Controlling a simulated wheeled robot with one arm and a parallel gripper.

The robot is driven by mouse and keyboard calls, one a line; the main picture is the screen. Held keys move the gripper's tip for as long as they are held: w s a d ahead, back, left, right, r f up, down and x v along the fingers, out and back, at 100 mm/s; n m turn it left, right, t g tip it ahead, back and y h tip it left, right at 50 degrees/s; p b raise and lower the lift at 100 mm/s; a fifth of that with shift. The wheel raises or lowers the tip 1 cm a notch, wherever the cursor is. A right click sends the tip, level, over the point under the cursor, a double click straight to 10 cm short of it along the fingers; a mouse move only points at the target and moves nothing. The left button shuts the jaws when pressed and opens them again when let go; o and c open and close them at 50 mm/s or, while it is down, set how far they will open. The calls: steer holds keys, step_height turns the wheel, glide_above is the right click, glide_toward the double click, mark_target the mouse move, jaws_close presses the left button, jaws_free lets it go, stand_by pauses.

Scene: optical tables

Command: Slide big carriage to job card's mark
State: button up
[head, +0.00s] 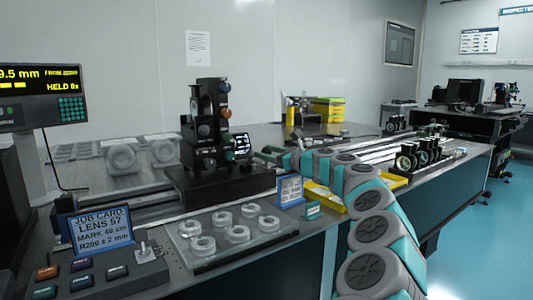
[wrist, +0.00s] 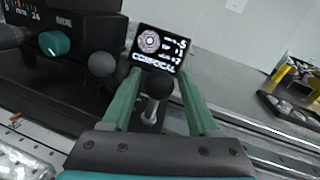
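The big carriage (head: 225,183) is a black block with a tall optical column, sitting on the long rail (head: 150,212). Its dark body (wrist: 70,60) and small CONFOCAL screen (wrist: 158,48) show in the wrist view. The blue job card (head: 102,230) at front left appears to read LENS 57, MARK 49 cm, R200 ± 2 mm. My gripper (head: 268,153) is at the carriage's right side. In the wrist view, my gripper (wrist: 160,85) has its green fingers apart, one each side of a black ball knob (wrist: 161,84) on a silver post. I see gaps beside the knob.
A tray of several glass rings (head: 235,248) lies before the carriage, beside a small blue card (head: 290,190). A control box (head: 100,275) and a yellow-text display (head: 42,95) stand at left. Small lens mounts (head: 420,152) and a yellow tray (head: 322,197) are at right.

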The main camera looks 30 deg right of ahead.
steer(key=shift+o, duration=0.7)
steer(key=shift+d+r, duration=0.1)
steer(key=shift+r, duration=1.4)
steer(key=shift+s+r, duration=0.1)
steer(key=shift+r, duration=0.25)
steer(key=s+a, duration=0.3)
steer(key=s, duration=0.4)
steer(key=s+a+r, duration=0.1)
steer(key=s+a, duration=0.3)
steer(key=s, duration=0.3)
steer(key=shift+s+r+b, duration=0.15)
steer(key=shift+r+b, duration=0.05)
steer(key=shift+b, duration=0.25)
